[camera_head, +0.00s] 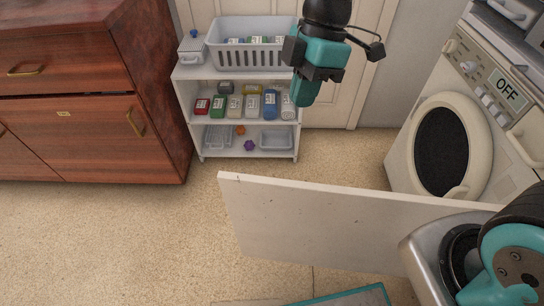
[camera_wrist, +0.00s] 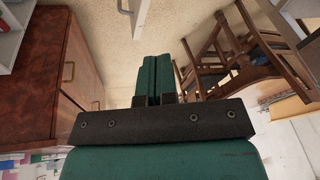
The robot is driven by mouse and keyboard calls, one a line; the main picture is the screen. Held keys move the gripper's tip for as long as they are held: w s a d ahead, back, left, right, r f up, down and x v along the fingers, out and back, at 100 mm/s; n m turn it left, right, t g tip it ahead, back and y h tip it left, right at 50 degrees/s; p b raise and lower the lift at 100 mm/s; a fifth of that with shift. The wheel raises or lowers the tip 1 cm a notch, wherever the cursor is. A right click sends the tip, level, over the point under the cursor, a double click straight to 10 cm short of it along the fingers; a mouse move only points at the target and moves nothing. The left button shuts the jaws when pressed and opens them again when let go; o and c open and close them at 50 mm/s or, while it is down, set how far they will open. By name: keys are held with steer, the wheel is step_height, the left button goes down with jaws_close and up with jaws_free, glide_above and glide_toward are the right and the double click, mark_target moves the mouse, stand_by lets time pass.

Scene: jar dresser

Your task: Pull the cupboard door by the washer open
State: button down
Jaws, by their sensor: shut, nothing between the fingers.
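A plain white panel (camera_head: 320,225), which looks like the cupboard door by the washer, stands out across the floor, well open, in the head view. Its right end is hidden behind my arm, so its hinge side does not show. The washer (camera_head: 440,145), with a round dark window and an "OFF" display, stands behind it at the right. My gripper (camera_head: 303,92) is shut and empty, apart from the panel and higher up in the picture. Its closed teal fingers (camera_wrist: 154,78) also show in the wrist view, with a white edge, perhaps the panel, at the top.
A white shelf (camera_head: 245,72) with a grey basket (camera_head: 250,53) and small packages stands behind my gripper. A reddish wooden dresser (camera_head: 70,75) is at the left. Wooden chairs (camera_wrist: 235,60) show at the right of the wrist view. Floor is clear left of the panel.

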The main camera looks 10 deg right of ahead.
steer(key=w+a+f+n+g+h+p, duration=0.1)
steer(key=w+a+f+n+g+p, duration=0.1)
steer(key=w+f+n, duration=0.8)
steer(key=s+a+f+n, duration=0.2)
steer(key=s+f, duration=0.7)
steer(key=f, duration=0.1)
steer(key=shift+a, duration=0.1)
